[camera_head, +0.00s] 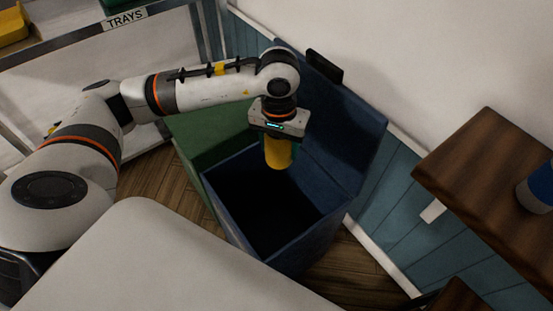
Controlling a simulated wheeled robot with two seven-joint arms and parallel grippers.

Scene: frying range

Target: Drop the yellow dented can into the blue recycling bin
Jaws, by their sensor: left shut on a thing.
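The blue recycling bin (330,224) stands on the wood floor with its lid (345,130) raised against the wall. Its inside is dark, and I cannot see what lies in it. My left gripper (279,150) points down above the bin's opening, near the back. It is shut on the yellow can (279,155), which hangs upright below it. The can's upper part is hidden by the gripper, and I cannot make out the dent. My right gripper is not in view.
A green bin (212,137) stands beside the blue bin, on its left. A shelf labelled TRAYS (125,20) is at the upper left. A wooden table (490,165) with a blue can (540,188) on it is at the right.

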